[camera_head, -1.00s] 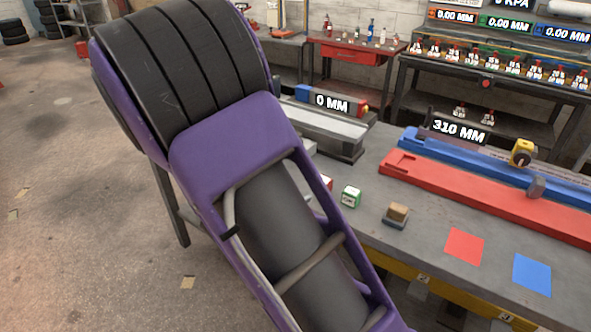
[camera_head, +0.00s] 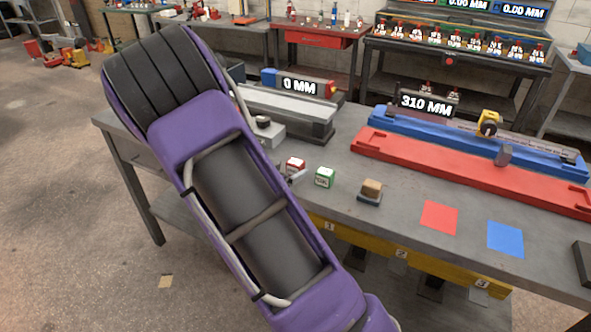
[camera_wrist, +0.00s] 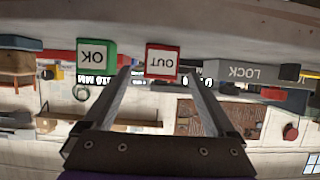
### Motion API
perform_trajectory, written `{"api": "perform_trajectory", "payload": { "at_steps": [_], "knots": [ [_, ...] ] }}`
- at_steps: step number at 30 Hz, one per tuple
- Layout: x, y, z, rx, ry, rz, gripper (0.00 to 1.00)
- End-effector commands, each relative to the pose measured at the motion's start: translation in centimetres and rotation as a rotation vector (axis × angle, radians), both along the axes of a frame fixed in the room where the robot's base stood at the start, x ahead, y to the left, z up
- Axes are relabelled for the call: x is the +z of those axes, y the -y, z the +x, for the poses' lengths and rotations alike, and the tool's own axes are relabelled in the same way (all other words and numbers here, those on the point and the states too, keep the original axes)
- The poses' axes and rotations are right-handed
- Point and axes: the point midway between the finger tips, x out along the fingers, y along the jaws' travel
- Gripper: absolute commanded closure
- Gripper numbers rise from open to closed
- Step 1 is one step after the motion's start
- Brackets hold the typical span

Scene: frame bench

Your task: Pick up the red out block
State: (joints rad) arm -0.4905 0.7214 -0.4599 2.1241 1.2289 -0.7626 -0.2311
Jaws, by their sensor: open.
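The red-edged block with a white face marked OUT (camera_head: 295,162) stands on the bench, just right of my arm in the head view. In the wrist view, which is upside down, the OUT block (camera_wrist: 162,62) sits between and beyond the tips of my gripper (camera_wrist: 159,76). My gripper is open, with nothing held between its fingers. In the head view my purple arm hides most of the gripper; a grey fingertip shows beside the OUT block. A green block marked OK (camera_head: 325,177) stands close to its right; it also shows in the wrist view (camera_wrist: 95,60).
A grey part marked LOCK (camera_wrist: 245,73) is on the other side of the OUT block. A wooden block on a dark base (camera_head: 370,190), a red square (camera_head: 439,217) and a blue square (camera_head: 505,239) lie farther right. Long red rail (camera_head: 470,172) is behind them.

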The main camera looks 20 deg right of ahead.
Motion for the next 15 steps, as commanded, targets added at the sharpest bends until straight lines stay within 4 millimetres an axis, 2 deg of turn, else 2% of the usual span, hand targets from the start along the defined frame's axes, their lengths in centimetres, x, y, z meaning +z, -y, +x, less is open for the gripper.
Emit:
{"api": "perform_trajectory", "payload": {
  "at_steps": [8, 15],
  "knots": [
    [-1.9, 2.8, 2.2, -0.003, 0.001, 0.001, 0.09],
    [-2.1, 3.4, 2.8, 0.0, 0.001, 0.001, 0.09]
  ]
}}
